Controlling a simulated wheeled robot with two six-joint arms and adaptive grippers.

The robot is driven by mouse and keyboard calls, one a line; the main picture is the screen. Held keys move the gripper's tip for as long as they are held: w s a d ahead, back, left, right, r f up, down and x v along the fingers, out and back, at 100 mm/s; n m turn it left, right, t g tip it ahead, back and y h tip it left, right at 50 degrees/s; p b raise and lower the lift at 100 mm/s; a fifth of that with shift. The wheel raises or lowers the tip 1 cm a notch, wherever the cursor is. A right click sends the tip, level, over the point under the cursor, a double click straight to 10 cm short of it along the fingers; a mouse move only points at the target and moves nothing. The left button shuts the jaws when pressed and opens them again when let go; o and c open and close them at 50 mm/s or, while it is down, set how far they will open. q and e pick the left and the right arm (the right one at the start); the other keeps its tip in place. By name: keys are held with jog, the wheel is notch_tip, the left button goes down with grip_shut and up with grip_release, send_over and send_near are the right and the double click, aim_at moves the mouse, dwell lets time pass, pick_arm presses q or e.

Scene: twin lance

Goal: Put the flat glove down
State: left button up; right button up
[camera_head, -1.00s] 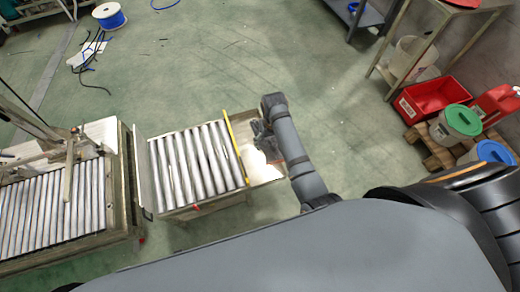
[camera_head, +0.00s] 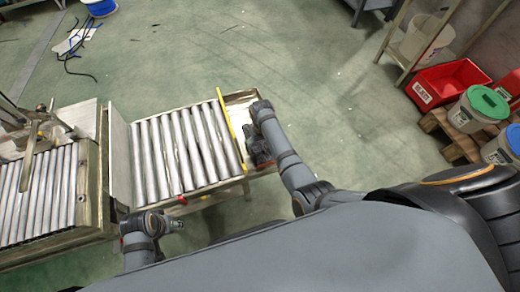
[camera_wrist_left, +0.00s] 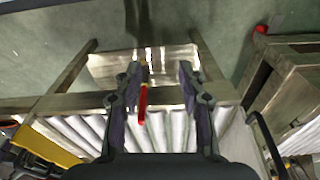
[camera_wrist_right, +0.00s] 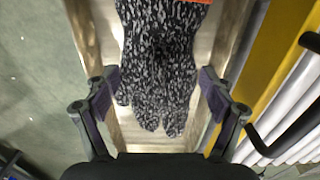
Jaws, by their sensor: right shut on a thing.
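A grey and black speckled knit glove (camera_wrist_right: 160,70) with an orange patch at its top edge shows in the right wrist view, fingers toward me. My right gripper (camera_wrist_right: 160,88) is shut on the glove, a pad at each side of it. The glove is over a pale tray (camera_wrist_right: 112,40) at the end of the roller table. In the head view my right gripper (camera_head: 258,152) is at this tray (camera_head: 238,98), and the glove cannot be made out there. My left gripper (camera_wrist_left: 158,85) is open and empty above the roller table's near edge; it also shows in the head view (camera_head: 178,224).
The roller table (camera_head: 180,150) has a yellow bar (camera_head: 231,130) along its tray side and a red handle (camera_wrist_left: 142,104) at its near edge. Another roller bench (camera_head: 40,195) stands left. A red crate (camera_head: 448,85) and lidded buckets stand right.

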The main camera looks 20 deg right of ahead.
jog(key=shift+f, duration=0.5)
jog(key=shift+f+b, duration=0.3)
jog(key=shift+f, duration=0.05)
jog(key=shift+f+b, duration=0.3)
jog(key=shift+f, duration=0.3)
jog(key=shift+f+b, duration=0.5)
jog(key=shift+f, duration=0.3)
pick_arm(q)
jog(key=shift+s+d+r+t, duration=0.1)
jog(key=shift+d+r+t, duration=0.1)
jog(key=shift+d+r, duration=0.25)
jog(key=shift+s+d+r+t, duration=0.1)
jog(key=shift+d+r+t, duration=0.15)
jog(key=shift+r, duration=0.4)
pick_arm(e)
jog(key=shift+f, duration=0.2)
pick_arm(q)
jog(key=shift+w+f+h, duration=0.1)
jog(key=shift+h, duration=0.2)
pick_arm(e)
jog(key=shift+f, duration=0.1)
jog(key=o, duration=0.9)
jog(key=shift+o, duration=0.2)
